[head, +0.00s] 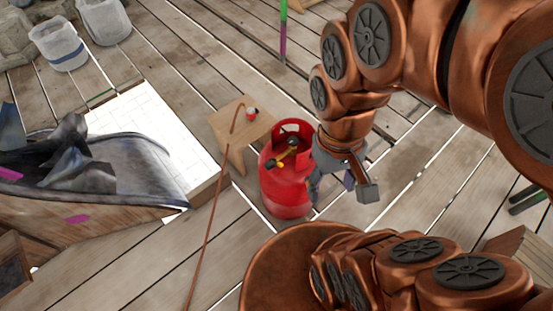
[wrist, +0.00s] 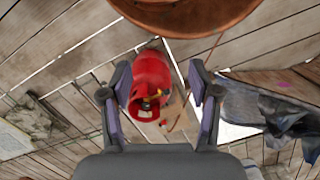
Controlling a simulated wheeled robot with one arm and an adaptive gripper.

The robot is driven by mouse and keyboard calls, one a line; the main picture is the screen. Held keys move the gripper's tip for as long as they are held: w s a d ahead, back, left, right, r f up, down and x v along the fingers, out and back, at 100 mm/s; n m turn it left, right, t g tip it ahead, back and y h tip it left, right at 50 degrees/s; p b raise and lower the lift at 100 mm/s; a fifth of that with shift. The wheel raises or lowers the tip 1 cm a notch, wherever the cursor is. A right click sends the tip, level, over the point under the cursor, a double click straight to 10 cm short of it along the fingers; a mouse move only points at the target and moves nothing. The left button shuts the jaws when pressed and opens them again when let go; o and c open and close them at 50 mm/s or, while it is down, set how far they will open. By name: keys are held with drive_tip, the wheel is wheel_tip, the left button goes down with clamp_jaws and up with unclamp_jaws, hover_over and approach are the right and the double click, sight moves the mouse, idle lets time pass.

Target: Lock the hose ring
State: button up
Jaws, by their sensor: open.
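A red gas cylinder (head: 283,190) stands upright on the deck, with a yellow and dark valve (head: 288,157) inside its collar. The cylinder also shows in the wrist view (wrist: 151,72), between and beyond the fingers. An orange-brown hose (head: 214,213) runs across the deck up to a small wooden stool (head: 226,126), its end lying on the stool top. A small red and white item (head: 252,113) sits beside that end. I cannot make out a separate hose ring. My gripper (head: 341,188) is open and empty, right of the cylinder in the head view; its spread fingers show in the wrist view (wrist: 160,78).
A boat-like hull with dark cloth (head: 100,160) lies left, beside a white tiled panel (head: 145,130). Buckets (head: 60,45) stand at the far left. A green and purple pole (head: 283,30) stands at the back. Plank floor right of the cylinder is mostly clear.

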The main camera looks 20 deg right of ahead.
drive_tip(key=shift+w+f, duration=0.15)
drive_tip(key=shift+c, duration=0.8)
drive_tip(key=shift+n+h, duration=0.3)
drive_tip(key=shift+n, duration=0.4)
drive_tip(key=w+f+b, duration=0.1)
drive_tip(key=w, duration=0.2)
drive_tip(key=w+f, duration=0.2)
drive_tip(key=w, duration=0.1)
drive_tip(key=w+d+f+b, duration=0.1)
drive_tip(key=w+f, duration=0.1)
drive_tip(key=w, duration=0.1)
drive_tip(key=shift+b, duration=0.3)
drive_tip(key=shift+c, duration=1.1)
drive_tip(key=n+t+b, duration=0.2)
drive_tip(key=n+b, duration=0.1)
drive_tip(key=b, duration=0.4)
hover_over(280, 163)
wheel_tip(280, 163, down, 33)
drive_tip(key=shift+s+r, duration=0.1)
drive_tip(key=shift+s, duration=0.05)
drive_tip(key=shift+f, duration=4.05)
clamp_jaws()
